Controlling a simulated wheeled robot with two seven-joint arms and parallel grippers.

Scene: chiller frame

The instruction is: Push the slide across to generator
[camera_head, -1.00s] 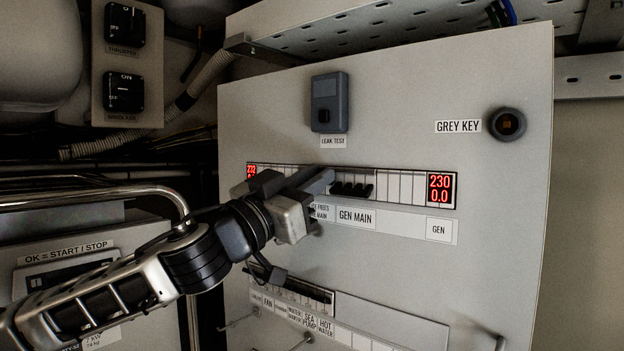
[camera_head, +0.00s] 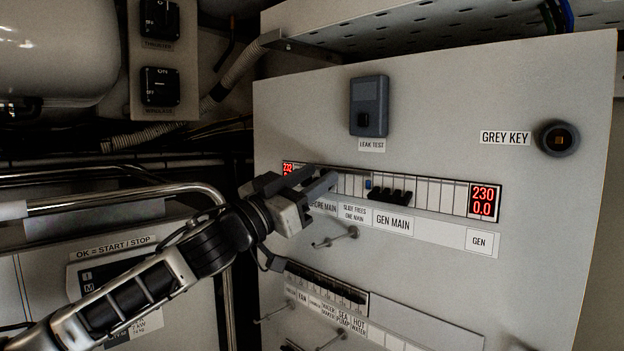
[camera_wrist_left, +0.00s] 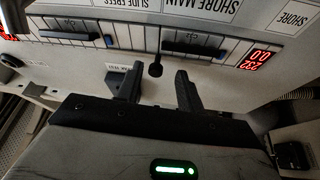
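The breaker row (camera_head: 440,196) on the pale panel has a "SLIDE FREES ONE MAIN" label (camera_head: 354,214) beneath it, between "SHORE MAIN" and "GEN MAIN". Dark main switches (camera_head: 390,196) sit above "GEN MAIN", with a small blue tab (camera_head: 367,184) to their left. My left gripper (camera_head: 318,183) is in front of the row's left part, hiding the shore breakers in the head view. In the left wrist view its fingers (camera_wrist_left: 155,88) are apart, with a dark knob on a thin stem (camera_wrist_left: 156,69) between and beyond them. I cannot tell whether they touch it. My right gripper is out of view.
A thin rod (camera_head: 335,239) sticks out below the labels, close to my gripper. A leak test box (camera_head: 369,106) and a grey key socket (camera_head: 558,138) stand out above. A lower breaker row (camera_head: 325,284) and a metal rail (camera_head: 120,195) are near my arm.

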